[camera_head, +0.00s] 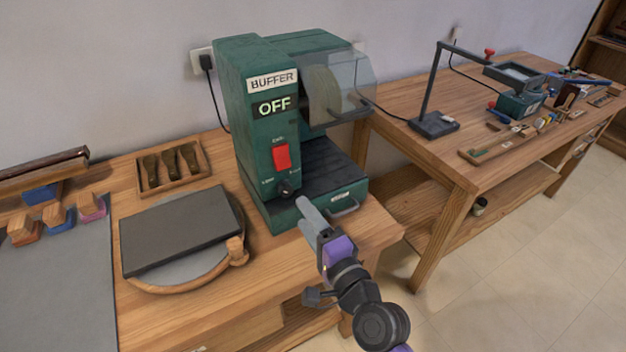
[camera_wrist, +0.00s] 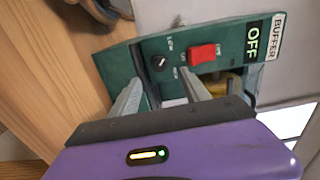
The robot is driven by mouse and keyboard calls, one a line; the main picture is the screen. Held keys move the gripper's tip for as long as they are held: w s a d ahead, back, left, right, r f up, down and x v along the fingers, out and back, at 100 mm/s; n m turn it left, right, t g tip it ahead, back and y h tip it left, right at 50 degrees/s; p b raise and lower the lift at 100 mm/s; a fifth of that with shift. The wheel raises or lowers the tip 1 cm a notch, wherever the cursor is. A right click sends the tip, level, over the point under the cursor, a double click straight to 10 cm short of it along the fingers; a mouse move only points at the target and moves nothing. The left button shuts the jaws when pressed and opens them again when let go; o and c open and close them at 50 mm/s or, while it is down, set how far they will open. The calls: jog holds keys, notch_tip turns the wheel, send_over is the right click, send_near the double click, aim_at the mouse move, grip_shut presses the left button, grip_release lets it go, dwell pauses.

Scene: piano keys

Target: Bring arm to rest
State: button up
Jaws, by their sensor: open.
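My gripper (camera_head: 305,208) is in front of the lower front of a green buffer machine (camera_head: 252,160), near its dark knob (camera_head: 285,188). In the wrist view my gripper (camera_wrist: 160,92) has its two fingers apart with nothing between them, pointing toward the machine's control panel. The panel carries a red switch (camera_head: 282,157) and a sign (camera_head: 275,105) reading OFF. The red switch (camera_wrist: 203,54) and the knob (camera_wrist: 158,63) also show in the wrist view. Whether a fingertip touches the machine I cannot tell.
A round turntable (camera_head: 190,270) with a dark slab (camera_head: 180,230) lies left of the machine. A wooden tool tray (camera_head: 172,168) stands behind it. A second workbench (camera_head: 455,165) with a lamp stand (camera_head: 433,122) is at the right. Open floor (camera_head: 530,250) lies at the lower right.

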jog(key=s+d+n+t+h, duration=0.4)
jog(key=s+d+n+h, duration=0.25)
jog(key=s+d, duration=0.9)
jog(key=s+d+n+g+h, duration=0.1)
jog(key=s+d, duration=0.4)
jog(key=s, duration=0.7)
jog(key=s+d+n+g+h, duration=0.2)
jog(key=s+d+n+g, duration=0.1)
jog(key=s, duration=1)
jog(key=shift+s+d+f, duration=0.25)
jog(key=shift+d+f, duration=0.1)
jog(key=shift+d, duration=0.5)
jog(key=shift+n+h, duration=0.25)
